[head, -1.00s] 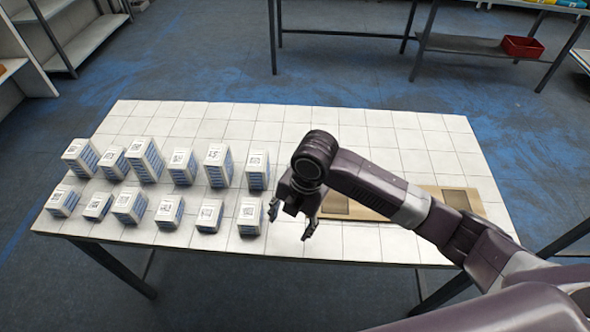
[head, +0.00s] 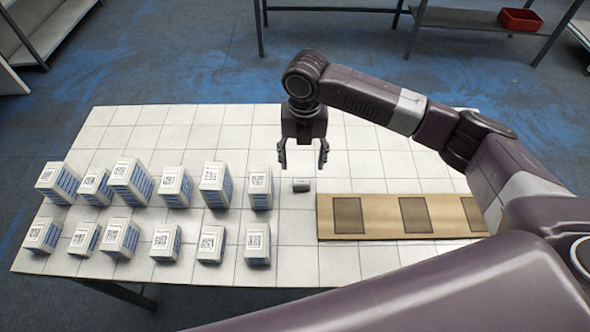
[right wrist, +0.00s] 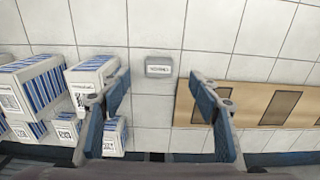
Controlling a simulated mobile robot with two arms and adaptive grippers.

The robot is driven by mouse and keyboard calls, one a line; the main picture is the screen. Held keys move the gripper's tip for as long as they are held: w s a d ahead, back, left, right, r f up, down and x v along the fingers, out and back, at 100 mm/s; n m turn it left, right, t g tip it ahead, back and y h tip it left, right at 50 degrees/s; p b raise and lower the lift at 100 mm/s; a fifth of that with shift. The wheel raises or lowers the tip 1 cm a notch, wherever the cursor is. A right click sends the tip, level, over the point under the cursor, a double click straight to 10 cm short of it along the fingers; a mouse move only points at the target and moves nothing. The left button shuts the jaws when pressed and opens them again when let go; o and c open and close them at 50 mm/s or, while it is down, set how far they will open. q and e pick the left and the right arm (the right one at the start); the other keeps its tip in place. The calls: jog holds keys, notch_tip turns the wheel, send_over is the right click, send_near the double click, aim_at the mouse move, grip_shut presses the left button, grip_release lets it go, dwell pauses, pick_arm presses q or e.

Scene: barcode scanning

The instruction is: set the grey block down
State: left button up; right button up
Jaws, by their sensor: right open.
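A small grey block (head: 301,185) with a white label on top sits on the white tiled table, left of the brown board. It also shows in the right wrist view (right wrist: 158,66), beyond and between my fingertips, apart from both. My right gripper (head: 303,160) is open and empty, pointing down, with its fingers spread on either side above the block. It looks clear of the block, though the exact height is hard to tell. My left gripper is not in view.
Two rows of white and blue boxes (head: 131,180) with printed codes stand on the left of the table (head: 235,120). A brown board (head: 375,215) with dark rectangular patches lies on the right. The back of the table is clear.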

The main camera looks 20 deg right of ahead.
aim_at(301, 181)
jog(key=f+p, duration=0.1)
jog(key=f, duration=0.1)
jog(key=s+f+p, duration=0.1)
jog(key=f, duration=0.1)
jog(key=shift+s+a+f, duration=0.1)
jog(key=shift+a+f, duration=0.05)
jog(key=shift+f, duration=0.15)
jog(key=shift+w+f, duration=0.2)
jog(key=shift+f, duration=1.15)
jog(key=c, duration=1.2)
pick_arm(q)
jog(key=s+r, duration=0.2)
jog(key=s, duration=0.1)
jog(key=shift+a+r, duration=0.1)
pick_arm(e)
jog(key=shift+r, duration=0.1)
jog(key=shift+c, duration=1.2)
jog(key=shift+r, duration=0.1)
